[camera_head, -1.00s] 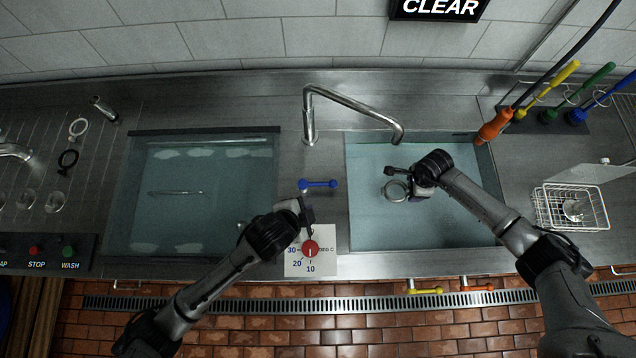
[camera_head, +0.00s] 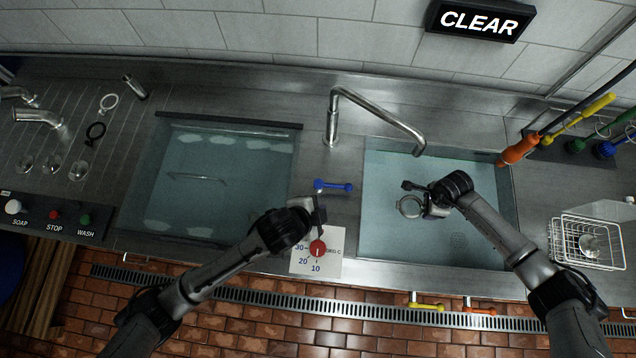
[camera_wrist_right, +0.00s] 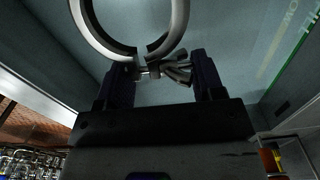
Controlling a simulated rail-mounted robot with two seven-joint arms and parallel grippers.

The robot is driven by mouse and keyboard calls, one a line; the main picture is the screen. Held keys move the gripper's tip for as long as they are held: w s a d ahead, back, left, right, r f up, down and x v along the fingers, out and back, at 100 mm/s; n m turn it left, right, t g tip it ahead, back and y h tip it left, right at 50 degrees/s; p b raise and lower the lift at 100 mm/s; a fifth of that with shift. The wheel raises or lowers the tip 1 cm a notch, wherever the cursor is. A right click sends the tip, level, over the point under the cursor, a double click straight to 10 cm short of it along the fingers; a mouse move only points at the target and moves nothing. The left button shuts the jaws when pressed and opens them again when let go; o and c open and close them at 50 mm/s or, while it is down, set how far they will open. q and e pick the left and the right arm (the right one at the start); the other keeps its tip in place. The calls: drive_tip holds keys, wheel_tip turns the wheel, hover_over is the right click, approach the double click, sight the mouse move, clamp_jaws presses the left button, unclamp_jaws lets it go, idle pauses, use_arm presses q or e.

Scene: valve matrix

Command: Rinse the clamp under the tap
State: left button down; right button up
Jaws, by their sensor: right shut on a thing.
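The clamp (camera_head: 409,207) is a silver ring with a small screw fitting. My right gripper (camera_head: 428,198) is shut on it and holds it over the right-hand basin (camera_head: 400,240). In the right wrist view the clamp's ring (camera_wrist_right: 130,50) extends beyond the fingers, with its fitting between them (camera_wrist_right: 155,80). The tap (camera_head: 375,107) is a bent steel spout whose end is above the clamp in the picture; no water stream is visible. My left gripper (camera_head: 318,212) is near the red temperature knob (camera_head: 317,248); its jaw state is unclear.
A water-filled basin (camera_head: 210,180) is on the left. A wire basket (camera_head: 590,240) stands at the right, and an orange-handled sprayer (camera_head: 518,150) by the right basin's back corner. A lit CLEAR sign (camera_head: 478,21) hangs on the wall. Soap, stop and wash buttons (camera_head: 55,215) are at the left.

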idle(0.5)
drive_tip(key=s+r+p, duration=0.4)
drive_tip(key=s+p, duration=0.1)
drive_tip(key=shift+d, duration=0.2)
idle(1.7)
